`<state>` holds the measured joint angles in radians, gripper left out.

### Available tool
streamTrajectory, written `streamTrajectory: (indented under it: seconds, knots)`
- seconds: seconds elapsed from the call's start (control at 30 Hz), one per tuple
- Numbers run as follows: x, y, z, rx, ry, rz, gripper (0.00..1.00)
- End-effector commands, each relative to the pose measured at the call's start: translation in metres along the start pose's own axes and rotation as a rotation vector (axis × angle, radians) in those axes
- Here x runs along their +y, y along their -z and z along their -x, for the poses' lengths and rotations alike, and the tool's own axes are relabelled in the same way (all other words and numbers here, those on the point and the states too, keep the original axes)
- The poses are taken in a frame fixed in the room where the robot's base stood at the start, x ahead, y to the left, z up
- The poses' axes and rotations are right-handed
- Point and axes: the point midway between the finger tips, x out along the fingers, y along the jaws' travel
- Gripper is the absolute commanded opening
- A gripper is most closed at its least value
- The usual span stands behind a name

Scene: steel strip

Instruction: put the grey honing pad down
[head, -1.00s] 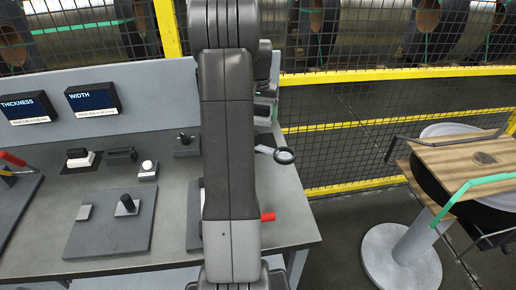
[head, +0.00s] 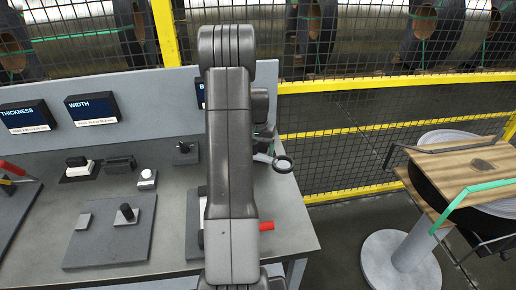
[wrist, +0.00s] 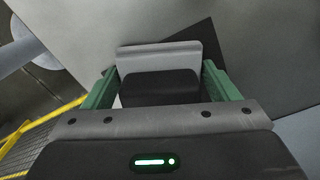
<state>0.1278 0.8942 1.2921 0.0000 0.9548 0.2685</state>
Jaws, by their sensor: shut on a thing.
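In the wrist view, my gripper (wrist: 160,80) has its two green fingers closed on the grey honing pad (wrist: 185,52), a light grey plate with a dark block on its near side. The pad is between the fingers over the grey bench surface and a dark patch on it. I cannot tell whether the pad touches the surface.
Display boxes (head: 92,107) stand at the back. A yellow-framed fence (head: 400,128) and a round stand (head: 402,262) are to the right.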

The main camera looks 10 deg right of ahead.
Motion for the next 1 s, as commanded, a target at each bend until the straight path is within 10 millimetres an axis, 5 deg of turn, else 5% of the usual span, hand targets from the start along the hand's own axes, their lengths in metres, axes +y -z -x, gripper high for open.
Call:
streamTrajectory:
  seconds: [0.23, 0.27, 0.33, 0.7, 1.0]
  knots:
    - [0.0, 0.0, -0.004, 0.0, 0.0, 0.0, 0.57]
    - [0.0, 0.0, -0.003, 0.0, 0.0, 0.0, 0.85]
    - [0.0, 0.0, -0.003, 0.0, 0.0, 0.0, 0.99]
    - [0.0, 0.001, 0.006, 0.003, 0.001, 0.0, 1.0]
    - [0.0, 0.001, 0.067, 0.005, 0.001, 0.0, 1.0]
